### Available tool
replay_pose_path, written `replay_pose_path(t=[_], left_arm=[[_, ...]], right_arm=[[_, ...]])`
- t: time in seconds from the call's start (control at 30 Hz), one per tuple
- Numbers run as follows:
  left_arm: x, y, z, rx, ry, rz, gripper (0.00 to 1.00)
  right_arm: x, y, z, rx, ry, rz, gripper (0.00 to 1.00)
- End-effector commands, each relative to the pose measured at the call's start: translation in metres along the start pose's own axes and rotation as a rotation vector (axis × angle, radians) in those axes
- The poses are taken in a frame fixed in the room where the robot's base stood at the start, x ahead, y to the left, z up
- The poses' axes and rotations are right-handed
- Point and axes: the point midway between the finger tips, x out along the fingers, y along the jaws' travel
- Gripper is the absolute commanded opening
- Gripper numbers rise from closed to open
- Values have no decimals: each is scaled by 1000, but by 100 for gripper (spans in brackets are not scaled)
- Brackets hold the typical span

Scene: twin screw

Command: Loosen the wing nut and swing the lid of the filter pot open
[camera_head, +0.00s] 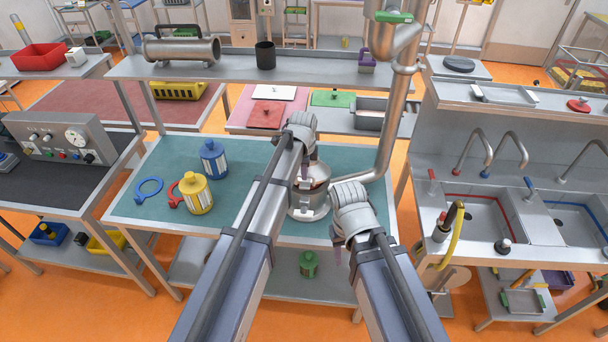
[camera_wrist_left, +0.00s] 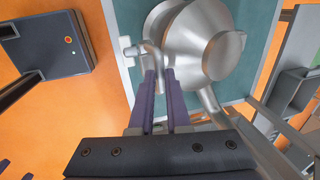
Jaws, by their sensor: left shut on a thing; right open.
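The metal filter pot (camera_head: 309,202) stands on the green-topped bench, partly hidden behind my arms. In the left wrist view the round metal pot (camera_wrist_left: 190,48) fills the upper middle. My left gripper (camera_head: 305,172) is at the pot's upper part. Its purple fingers (camera_wrist_left: 161,75) are closed on a thin curved metal piece (camera_wrist_left: 152,50) at the pot's side. A small pale fitting (camera_wrist_left: 129,48) sticks out beside it; I cannot tell whether it is the wing nut. My right gripper (camera_head: 337,258) is open, lower and right of the pot, pointing down.
A thick metal pipe (camera_head: 387,130) runs down behind the pot. Sinks lie to the right.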

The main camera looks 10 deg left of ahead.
Motion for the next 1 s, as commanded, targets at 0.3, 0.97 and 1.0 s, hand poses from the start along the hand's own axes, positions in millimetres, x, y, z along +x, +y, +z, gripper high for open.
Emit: replay_pose_path(t=[0.3,0.97,1.0], left_arm=[[-39,-52,0,-1,0,-12,0],[-47,-72,0,-1,0,-12,0],[-47,-72,0,-1,0,-12,19]], right_arm=[[-47,4,3,27,-2,-3,48],[-59,5,4,39,-2,-4,48],[-59,5,4,39,-2,-4,48]])
